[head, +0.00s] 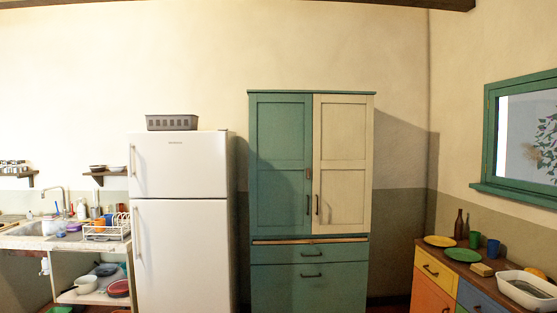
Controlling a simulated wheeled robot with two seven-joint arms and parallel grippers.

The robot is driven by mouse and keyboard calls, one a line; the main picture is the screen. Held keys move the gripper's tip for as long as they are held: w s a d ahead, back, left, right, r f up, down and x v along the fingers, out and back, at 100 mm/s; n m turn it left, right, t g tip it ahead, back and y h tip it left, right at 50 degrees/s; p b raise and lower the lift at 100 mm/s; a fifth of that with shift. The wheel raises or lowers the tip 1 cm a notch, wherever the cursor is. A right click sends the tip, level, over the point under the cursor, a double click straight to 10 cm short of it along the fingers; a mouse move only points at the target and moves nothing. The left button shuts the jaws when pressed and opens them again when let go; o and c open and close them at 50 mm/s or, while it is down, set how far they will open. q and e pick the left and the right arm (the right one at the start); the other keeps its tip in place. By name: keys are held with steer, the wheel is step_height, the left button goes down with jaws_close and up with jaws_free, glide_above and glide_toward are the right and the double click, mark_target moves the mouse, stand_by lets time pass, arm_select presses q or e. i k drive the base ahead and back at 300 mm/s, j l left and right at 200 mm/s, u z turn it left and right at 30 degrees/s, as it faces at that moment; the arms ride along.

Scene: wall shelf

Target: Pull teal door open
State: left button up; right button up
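The teal door (280,165) is the left upper door of a tall cupboard (278,256) at the middle right of the head view. It looks shut. A small dark upright handle (307,204) sits near its right edge, low on the door. A cream door (342,150) beside it on the right also looks shut and has its own dark handle (317,204). Neither of my grippers shows in the head view.
A white fridge (180,230) stands just left of the cupboard, with a grey basket (172,122) on top. A sink counter with dishes is at far left. A low dresser (436,272) with plates and a white tub (525,290) stands at right.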

mark_target(280, 124)
steer(key=i+j+u, duration=0.15)
steer(key=i+j, duration=0.15)
steer(key=i+j+u, duration=0.15)
steer(key=i, duration=0.25)
steer(key=i+j+z, duration=0.15)
steer(key=i, duration=0.4)
steer(key=i+j+z, duration=0.15)
steer(key=i, duration=0.4)
steer(key=i+j+z, duration=0.2)
steer(key=i, duration=0.35)
